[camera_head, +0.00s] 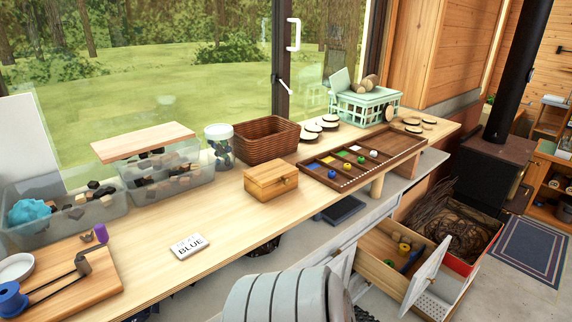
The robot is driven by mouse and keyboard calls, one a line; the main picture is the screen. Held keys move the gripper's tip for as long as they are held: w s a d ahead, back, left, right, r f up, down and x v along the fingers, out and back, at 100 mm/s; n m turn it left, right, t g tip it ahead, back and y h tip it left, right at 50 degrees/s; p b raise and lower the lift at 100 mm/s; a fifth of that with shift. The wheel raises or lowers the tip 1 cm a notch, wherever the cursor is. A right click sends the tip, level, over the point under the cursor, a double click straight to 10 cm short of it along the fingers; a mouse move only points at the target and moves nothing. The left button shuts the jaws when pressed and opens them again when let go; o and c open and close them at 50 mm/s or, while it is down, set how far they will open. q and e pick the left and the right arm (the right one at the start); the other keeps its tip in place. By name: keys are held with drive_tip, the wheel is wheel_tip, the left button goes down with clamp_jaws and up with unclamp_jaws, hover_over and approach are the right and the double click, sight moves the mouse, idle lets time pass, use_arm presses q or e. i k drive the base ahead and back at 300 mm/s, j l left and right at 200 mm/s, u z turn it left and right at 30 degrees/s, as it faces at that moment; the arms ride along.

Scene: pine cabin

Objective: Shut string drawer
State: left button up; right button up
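A wooden drawer (372,246) stands pulled out from under the workbench at the lower right. Its pale front panel (428,274) faces right and stands clear of the cabinet. Inside lie small yellow spools (404,247) and a dark blue item (413,259); the small items are hard to make out. Neither of my grippers shows in this view.
The workbench (225,220) carries clear bins, a wooden box (271,181), a basket (266,138) and a game tray (385,150). A red-edged crate of twigs (452,228) stands just behind the drawer. A blue rug (528,248) lies at the right.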

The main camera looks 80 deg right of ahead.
sight(381, 242)
drive_tip(key=z, duration=3.8)
